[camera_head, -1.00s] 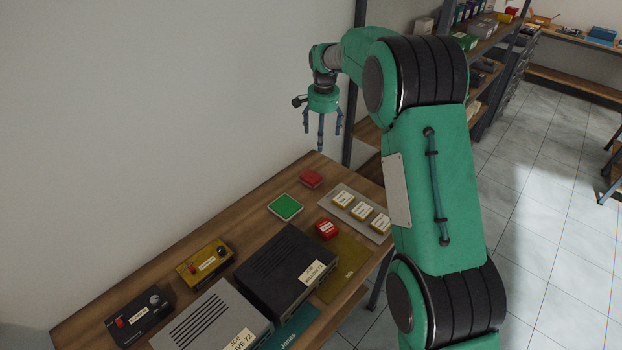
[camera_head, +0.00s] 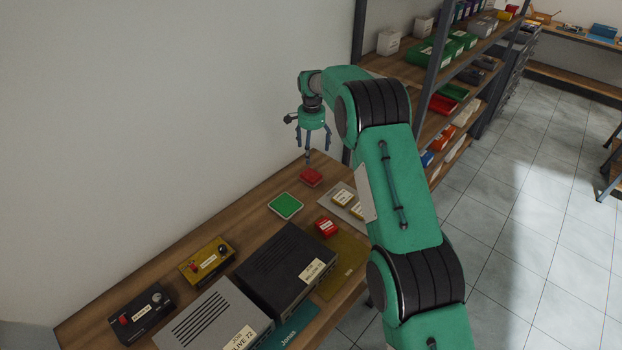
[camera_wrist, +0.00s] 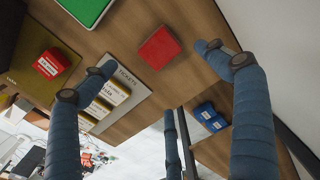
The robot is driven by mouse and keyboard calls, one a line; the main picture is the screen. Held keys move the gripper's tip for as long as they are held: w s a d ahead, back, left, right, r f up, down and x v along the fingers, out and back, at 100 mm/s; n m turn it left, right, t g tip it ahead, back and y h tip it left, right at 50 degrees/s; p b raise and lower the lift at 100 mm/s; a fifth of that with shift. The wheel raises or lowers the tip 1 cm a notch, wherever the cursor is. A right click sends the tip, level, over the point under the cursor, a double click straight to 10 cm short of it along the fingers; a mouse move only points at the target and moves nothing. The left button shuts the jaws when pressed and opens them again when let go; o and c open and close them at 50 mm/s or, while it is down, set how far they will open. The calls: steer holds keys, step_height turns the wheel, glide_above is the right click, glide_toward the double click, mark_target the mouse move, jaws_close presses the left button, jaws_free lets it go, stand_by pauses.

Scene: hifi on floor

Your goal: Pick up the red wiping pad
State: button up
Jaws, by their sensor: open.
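The red wiping pad (camera_head: 311,177) lies flat near the far end of the wooden workbench, by the wall. In the wrist view the pad (camera_wrist: 159,48) shows whole on bare wood, a little beyond the fingers. My gripper (camera_head: 312,150) points down above the pad, apart from it. In the wrist view its blue fingers are spread wide and hold nothing, and the pad lies between the lines of the two upper fingertips.
A green pad (camera_head: 285,206) lies near the red one. A grey tray (camera_wrist: 124,108) with yellow-labelled boxes and a red labelled box (camera_head: 326,227) are close by. Black (camera_head: 285,262) and grey (camera_head: 215,318) hi-fi units fill the near bench. Shelves (camera_head: 440,100) stand behind.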

steer(key=shift+f, duration=0.1)
glide_above(311, 174)
steer(key=shift+s+d+f, duration=0.1)
steer(key=shift+f, duration=4.1)
steer(key=shift+f+p, duration=0.3)
steer(key=shift+f, duration=2.3)
steer(key=c, duration=1.3)
